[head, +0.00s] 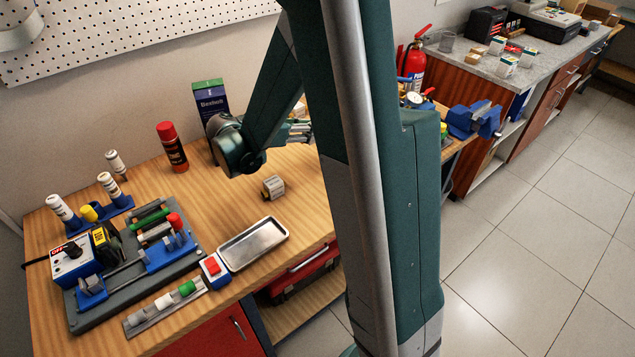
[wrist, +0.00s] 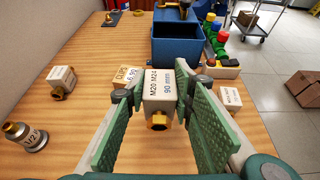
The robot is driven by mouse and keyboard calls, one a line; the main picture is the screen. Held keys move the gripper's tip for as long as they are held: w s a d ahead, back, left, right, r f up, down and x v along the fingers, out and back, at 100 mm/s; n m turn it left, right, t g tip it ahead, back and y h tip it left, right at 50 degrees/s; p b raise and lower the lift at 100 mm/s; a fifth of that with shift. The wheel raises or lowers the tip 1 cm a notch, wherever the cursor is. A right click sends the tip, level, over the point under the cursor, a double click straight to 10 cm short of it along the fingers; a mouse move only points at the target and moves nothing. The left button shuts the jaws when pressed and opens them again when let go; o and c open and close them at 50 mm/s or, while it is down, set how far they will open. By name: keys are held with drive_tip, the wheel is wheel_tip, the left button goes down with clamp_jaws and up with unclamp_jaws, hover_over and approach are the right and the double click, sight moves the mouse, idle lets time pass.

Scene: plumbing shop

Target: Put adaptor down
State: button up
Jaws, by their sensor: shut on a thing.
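The adaptor (wrist: 158,88) is a pale block marked "M20 M24 90 mm" with a brass hex end facing the wrist camera. My gripper (wrist: 160,95) has green ridged pads, and their far ends are shut on the adaptor from left and right. The wooden bench top (wrist: 85,125) is below it. I cannot tell whether the adaptor touches the wood.
In the wrist view, similar brass-ended pieces (wrist: 62,82) (wrist: 25,136) lie left. A blue bin (wrist: 178,47) stands beyond. A metal tray (head: 253,243) lies at the bench's front.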

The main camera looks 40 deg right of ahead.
drive_tip(key=shift+f, duration=0.1)
drive_tip(key=shift+f+b, duration=0.8)
drive_tip(key=shift+f, duration=2.25)
drive_tip(key=shift+f+b, duration=0.55)
drive_tip(key=shift+f, duration=1.3)
drive_tip(key=shift+f, duration=0.2)
drive_tip(key=o, duration=0.9)
drive_tip(key=shift+r, duration=0.3)
drive_tip(key=shift+p+v, duration=1.3)
drive_tip(key=shift+v, duration=4.65)
